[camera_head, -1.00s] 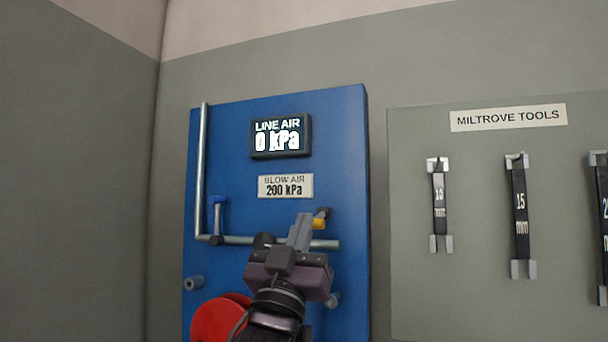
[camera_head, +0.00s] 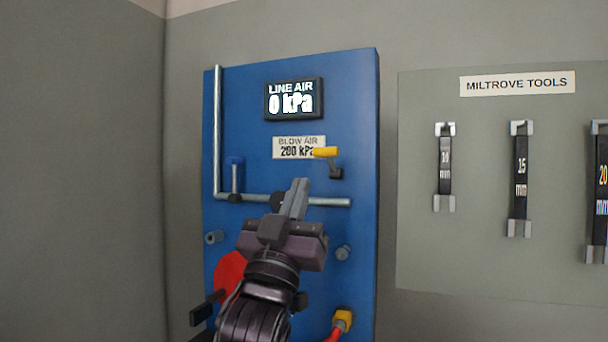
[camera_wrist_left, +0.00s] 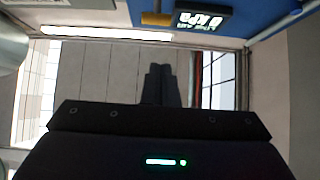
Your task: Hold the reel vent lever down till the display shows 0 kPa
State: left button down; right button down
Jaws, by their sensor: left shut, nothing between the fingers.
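The display (camera_head: 293,99) on the blue panel (camera_head: 350,90) reads LINE AIR 0 kPa. A lever with a yellow handle (camera_head: 326,152) stands below it, its handle raised over the edge of the BLOW AIR 200 kPa plate. I cannot read a label on this lever. My left gripper (camera_head: 300,184) is shut and empty, its fingertips below and left of the lever and apart from it. The wrist view shows the shut fingertips (camera_wrist_left: 160,72), the yellow handle (camera_wrist_left: 157,18) and the display (camera_wrist_left: 205,22). My right gripper is not in view.
My arm partly covers a red disc (camera_head: 229,272). A yellow fitting with a red hose (camera_head: 342,320) is low right. A tool board (camera_head: 490,260) hangs to the right.

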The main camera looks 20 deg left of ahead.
pick_arm(q)
jog(key=f, duration=0.1)
jog(key=s+f, duration=0.1)
jog(key=f, duration=0.1)
jog(key=shift+s+d+f, duration=0.35)
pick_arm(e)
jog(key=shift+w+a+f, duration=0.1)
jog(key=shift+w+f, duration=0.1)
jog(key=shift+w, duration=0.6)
pick_arm(q)
jog(key=shift+a, duration=0.1)
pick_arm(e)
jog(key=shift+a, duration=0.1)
pick_arm(q)
jog(key=shift+s, duration=0.15)
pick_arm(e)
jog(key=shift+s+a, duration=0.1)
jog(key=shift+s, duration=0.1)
